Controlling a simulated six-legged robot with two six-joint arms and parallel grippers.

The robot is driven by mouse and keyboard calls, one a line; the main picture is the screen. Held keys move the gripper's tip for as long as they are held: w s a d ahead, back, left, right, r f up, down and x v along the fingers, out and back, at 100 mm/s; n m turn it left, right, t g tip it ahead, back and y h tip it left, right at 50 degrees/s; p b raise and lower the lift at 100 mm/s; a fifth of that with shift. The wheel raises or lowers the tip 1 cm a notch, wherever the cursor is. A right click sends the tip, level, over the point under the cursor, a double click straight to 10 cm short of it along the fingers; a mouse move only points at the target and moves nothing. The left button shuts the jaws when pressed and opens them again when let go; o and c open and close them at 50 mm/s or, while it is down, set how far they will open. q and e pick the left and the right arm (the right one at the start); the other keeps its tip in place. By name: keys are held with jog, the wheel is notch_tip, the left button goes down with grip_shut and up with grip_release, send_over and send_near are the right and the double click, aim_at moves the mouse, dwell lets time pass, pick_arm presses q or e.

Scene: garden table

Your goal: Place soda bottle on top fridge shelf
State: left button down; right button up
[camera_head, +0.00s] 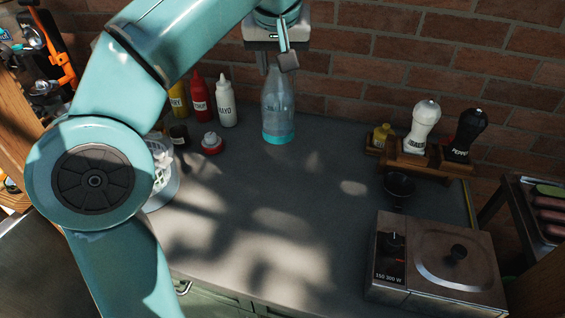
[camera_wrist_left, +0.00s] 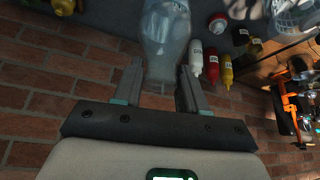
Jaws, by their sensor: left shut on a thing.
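The soda bottle (camera_head: 278,108) is clear with a teal base and stands upright at the back of the grey table (camera_head: 240,215), near the brick wall. My left gripper (camera_head: 276,62) is at the bottle's neck from above and behind, shut on it. In the left wrist view the bottle (camera_wrist_left: 165,40) lies between the two fingers of my left gripper (camera_wrist_left: 160,85). Whether its base touches the table is hard to tell. No fridge or shelf can be made out. My right gripper is not in view.
Sauce bottles, including a red one (camera_head: 201,98) and a white mayo one (camera_head: 226,100), stand left of the soda bottle. A wooden rack (camera_head: 418,160) holds shakers at right. A metal cooker (camera_head: 438,265) stands at front right. The table's middle is clear.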

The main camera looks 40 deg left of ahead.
aim_at(278, 128)
pick_arm(q)
jog(key=f+b, duration=0.4)
jog(key=f, duration=1)
jog(key=shift+s, duration=0.2)
jog(key=shift+f+b, duration=0.5)
jog(key=shift+f, duration=1.8)
jog(key=c, duration=0.6)
grip_release()
